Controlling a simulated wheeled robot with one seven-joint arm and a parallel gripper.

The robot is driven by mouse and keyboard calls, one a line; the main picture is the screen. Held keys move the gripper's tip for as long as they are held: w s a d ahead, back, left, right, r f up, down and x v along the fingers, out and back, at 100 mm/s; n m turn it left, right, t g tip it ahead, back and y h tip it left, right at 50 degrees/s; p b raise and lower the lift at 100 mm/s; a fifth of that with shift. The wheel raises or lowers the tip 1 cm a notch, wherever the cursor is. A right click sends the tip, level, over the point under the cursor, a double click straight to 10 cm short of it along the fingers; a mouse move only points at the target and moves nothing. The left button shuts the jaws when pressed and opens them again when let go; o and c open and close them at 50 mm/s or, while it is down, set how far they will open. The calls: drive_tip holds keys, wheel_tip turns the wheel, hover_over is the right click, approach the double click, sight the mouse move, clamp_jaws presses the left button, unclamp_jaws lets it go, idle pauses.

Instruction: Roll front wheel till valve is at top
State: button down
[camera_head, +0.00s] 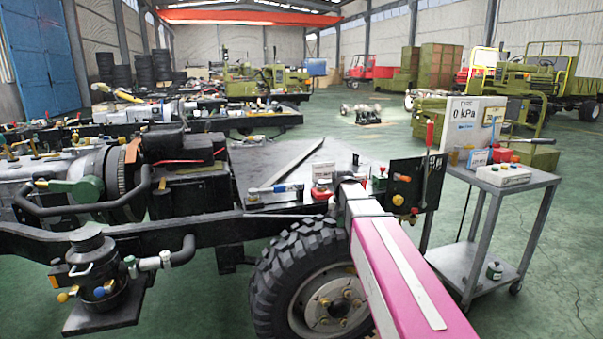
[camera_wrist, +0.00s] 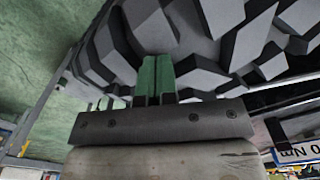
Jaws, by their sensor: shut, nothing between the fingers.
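The front wheel has a black knobby tyre (camera_head: 276,285) and a grey rim (camera_head: 315,297) with brass-coloured nuts, under the chassis frame. My pink arm crosses in front of its right side and hides part of it. I cannot make out the valve. In the wrist view, grey tread blocks (camera_wrist: 225,85) fill the upper part. My gripper (camera_wrist: 157,62) has green fingers shut together with nothing between them, their tips close to the tread. I cannot tell whether they touch it. In the head view my gripper cannot be made out.
A grey cart (camera_head: 515,183) with a "0 kPa" panel (camera_head: 470,117) stands to the right. The chassis frame (camera_head: 215,229) runs left from the wheel. Green floor (camera_head: 575,235) is clear right of the cart.

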sight(322, 232)
drive_tip(key=shift+s+a, duration=0.3)
drive_tip(key=shift+a, duration=0.5)
drive_tip(key=shift+a, duration=0.25)
drive_tip(key=shift+s+a+f, duration=0.15)
drive_tip(key=shift+s+a, duration=0.15)
drive_tip(key=shift+a, duration=0.3)
drive_tip(key=shift+s+a+f, duration=0.15)
drive_tip(key=shift+s+a, duration=0.1)
drive_tip(key=shift+a, duration=0.35)
drive_tip(key=shift+a+f, duration=0.1)
drive_tip(key=shift+s+a+f, duration=0.1)
drive_tip(key=shift+s+a, duration=0.15)
drive_tip(key=shift+a, duration=0.4)
drive_tip(key=shift+s+a, duration=0.25)
drive_tip(key=shift+a, duration=0.4)
wheel_tip(322, 232, up, 8)
drive_tip(key=shift+w, duration=0.15)
idle(1.0)
